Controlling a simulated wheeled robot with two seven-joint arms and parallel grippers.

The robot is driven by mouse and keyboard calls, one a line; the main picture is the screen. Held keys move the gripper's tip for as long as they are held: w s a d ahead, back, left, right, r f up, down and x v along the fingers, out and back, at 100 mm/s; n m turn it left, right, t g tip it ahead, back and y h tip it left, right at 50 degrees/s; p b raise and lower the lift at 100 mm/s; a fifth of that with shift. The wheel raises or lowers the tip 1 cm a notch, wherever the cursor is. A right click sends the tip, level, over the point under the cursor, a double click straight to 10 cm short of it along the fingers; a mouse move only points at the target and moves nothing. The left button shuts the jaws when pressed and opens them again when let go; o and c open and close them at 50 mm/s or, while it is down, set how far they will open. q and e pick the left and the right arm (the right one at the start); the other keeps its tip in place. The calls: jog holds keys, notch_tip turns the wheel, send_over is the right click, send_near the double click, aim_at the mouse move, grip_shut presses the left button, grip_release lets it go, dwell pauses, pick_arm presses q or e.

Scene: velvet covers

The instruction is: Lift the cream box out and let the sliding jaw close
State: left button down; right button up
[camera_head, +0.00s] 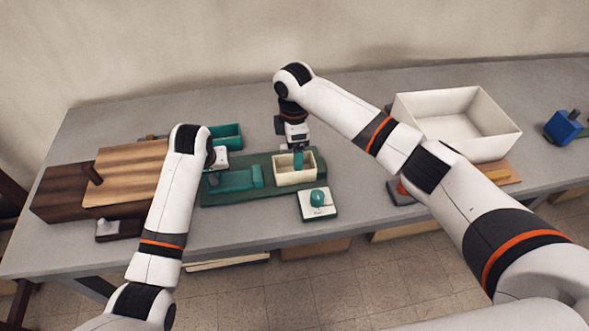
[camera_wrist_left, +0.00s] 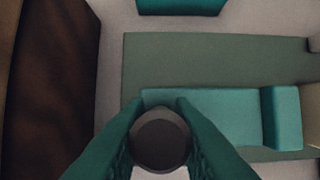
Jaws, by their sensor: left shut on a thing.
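The cream box (camera_head: 296,180) is an open box on the right part of a dark green base (camera_head: 278,195). The teal sliding jaw (camera_head: 236,180) is on the same base to its left, and it also shows in the left wrist view (camera_wrist_left: 212,112). My left gripper (camera_wrist_left: 160,112) is shut on a dark round knob (camera_wrist_left: 160,142) at the jaw's left end. My right gripper (camera_head: 298,160) reaches down from above, one teal finger showing inside the cream box. Its other finger is hidden, so its grip on the box wall is unclear.
A white plate with a green knob (camera_head: 318,199) lies in front of the base. A teal tray (camera_head: 226,136) is behind it. Brown wooden boxes (camera_head: 128,172) crowd the left. A large white bin (camera_head: 470,148) and a blue block (camera_head: 562,127) are at right.

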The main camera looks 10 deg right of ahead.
pick_arm(q)
jog(key=shift+a, duration=0.15)
pick_arm(e)
jog(key=shift+f, duration=3.15)
jog(key=shift+c, duration=0.6)
jog(key=c, duration=1)
jog(key=shift+o, duration=0.2)
jog(key=shift+r, duration=0.1)
notch_tip(320, 180, up, 15)
